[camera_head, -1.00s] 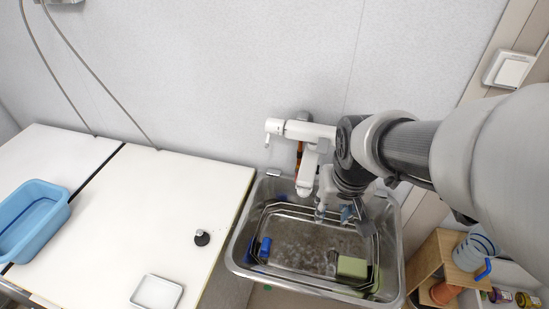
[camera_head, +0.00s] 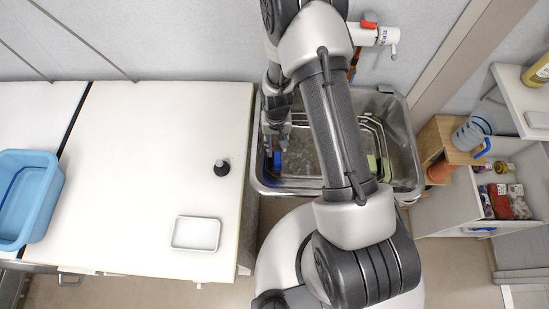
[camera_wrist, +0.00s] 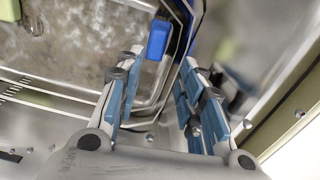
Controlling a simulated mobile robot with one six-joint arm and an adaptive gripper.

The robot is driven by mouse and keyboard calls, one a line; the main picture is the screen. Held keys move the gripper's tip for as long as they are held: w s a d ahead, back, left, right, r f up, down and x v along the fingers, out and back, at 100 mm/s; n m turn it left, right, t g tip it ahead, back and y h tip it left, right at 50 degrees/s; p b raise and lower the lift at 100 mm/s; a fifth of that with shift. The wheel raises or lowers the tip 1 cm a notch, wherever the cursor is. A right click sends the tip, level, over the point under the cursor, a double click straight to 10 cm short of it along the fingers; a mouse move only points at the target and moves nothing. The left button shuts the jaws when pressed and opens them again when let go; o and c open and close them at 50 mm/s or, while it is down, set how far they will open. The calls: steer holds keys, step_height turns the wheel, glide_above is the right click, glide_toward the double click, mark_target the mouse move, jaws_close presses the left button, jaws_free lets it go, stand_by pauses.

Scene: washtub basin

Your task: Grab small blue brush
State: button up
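The small blue brush (camera_head: 277,160) is in the metal sink basin, at the left end of the wire rack. In the wrist view its blue block (camera_wrist: 158,38) shows at the top middle, beside the rack's wires. My gripper (camera_head: 277,136) is over the left side of the basin, just above the brush in the picture. In the wrist view my gripper (camera_wrist: 160,68) has its two blue-padded fingers spread, with nothing between them. The brush lies just beyond the fingertips, and I cannot tell the height gap. The rest of the brush is not clear.
The basin (camera_head: 412,165) holds a wire rack (camera_wrist: 50,108) and a green sponge-like block (camera_wrist: 30,20). The white counter (camera_head: 140,150) to the left carries a small black-knobbed object (camera_head: 222,168), a white tray (camera_head: 196,234) and a blue tub (camera_head: 45,220). A faucet (camera_head: 378,34) stands behind.

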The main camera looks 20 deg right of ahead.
mark_target(277, 158)
steer(key=f+b, duration=0.1)
steer(key=f, duration=0.3)
steer(key=f+b, duration=0.1)
steer(key=f, duration=0.3)
steer(key=shift+s+d+f, duration=0.15)
steer(key=shift+s+f, duration=0.05)
steer(key=shift+f, duration=0.2)
steer(key=shift+w+d+f+b, duration=0.15)
steer(key=shift+f+b, duration=0.95)
steer(key=shift+f, duration=1.6)
steer(key=shift+r, duration=0.1)
steer(key=c, duration=0.8)
steer(key=shift+o, duration=0.2)
steer(key=shift+r, duration=0.1)
